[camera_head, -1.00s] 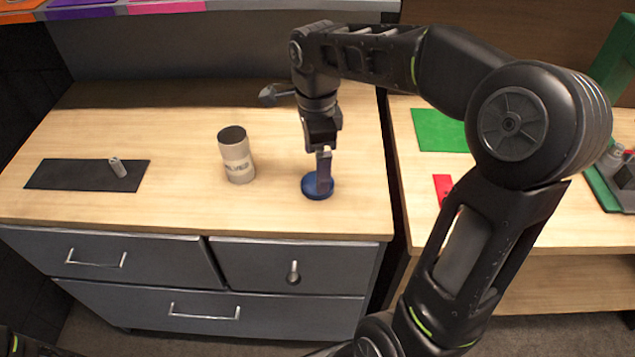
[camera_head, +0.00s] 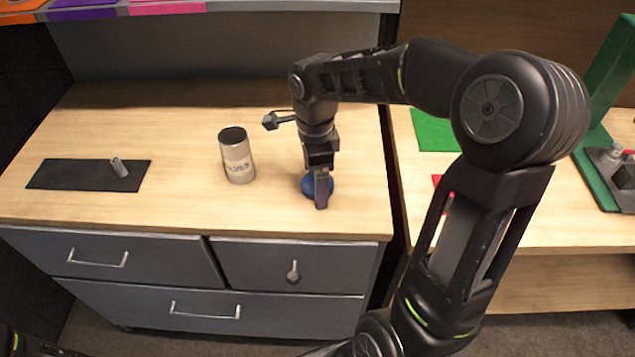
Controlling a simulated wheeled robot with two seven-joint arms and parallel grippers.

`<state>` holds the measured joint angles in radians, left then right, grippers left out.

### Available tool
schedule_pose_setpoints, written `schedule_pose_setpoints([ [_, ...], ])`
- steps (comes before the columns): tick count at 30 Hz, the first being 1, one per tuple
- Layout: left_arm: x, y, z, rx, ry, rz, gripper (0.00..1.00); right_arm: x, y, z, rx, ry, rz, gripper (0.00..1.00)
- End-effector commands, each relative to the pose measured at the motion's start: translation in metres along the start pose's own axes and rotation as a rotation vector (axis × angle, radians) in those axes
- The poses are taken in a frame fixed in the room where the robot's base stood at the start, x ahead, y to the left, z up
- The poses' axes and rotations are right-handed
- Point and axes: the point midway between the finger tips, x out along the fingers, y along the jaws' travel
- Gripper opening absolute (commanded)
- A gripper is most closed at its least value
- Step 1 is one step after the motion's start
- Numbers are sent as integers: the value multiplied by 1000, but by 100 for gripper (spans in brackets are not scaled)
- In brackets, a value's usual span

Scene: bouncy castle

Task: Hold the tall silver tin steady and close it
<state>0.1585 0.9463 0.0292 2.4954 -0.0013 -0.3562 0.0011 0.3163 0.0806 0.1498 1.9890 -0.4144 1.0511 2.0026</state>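The tall silver tin (camera_head: 238,160) stands upright on the wooden top of the cabinet, left of my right gripper. A round blue lid (camera_head: 308,187) is to the right of the tin, partly hidden behind my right gripper's fingers. My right gripper (camera_head: 321,197) points down at the lid. Its fingers are seen edge-on and overlap, so I cannot tell whether they are open or shut on the lid. My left gripper is not in view.
A black mat (camera_head: 75,174) with a small grey cylinder (camera_head: 119,167) lies at the left. Drawers with handles are below the top (camera_head: 200,210). A second table at the right holds a green sheet (camera_head: 433,130). The wood between mat and tin is clear.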

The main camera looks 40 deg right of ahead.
Motion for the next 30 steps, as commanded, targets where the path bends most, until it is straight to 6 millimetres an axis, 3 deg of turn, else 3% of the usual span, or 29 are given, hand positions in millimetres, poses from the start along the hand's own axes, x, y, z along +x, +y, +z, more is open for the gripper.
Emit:
schedule_pose_setpoints([
  [8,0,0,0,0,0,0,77,0,0,0,0,0,0,90],
  [30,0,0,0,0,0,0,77,0,0,0,0,0,0,31],
])
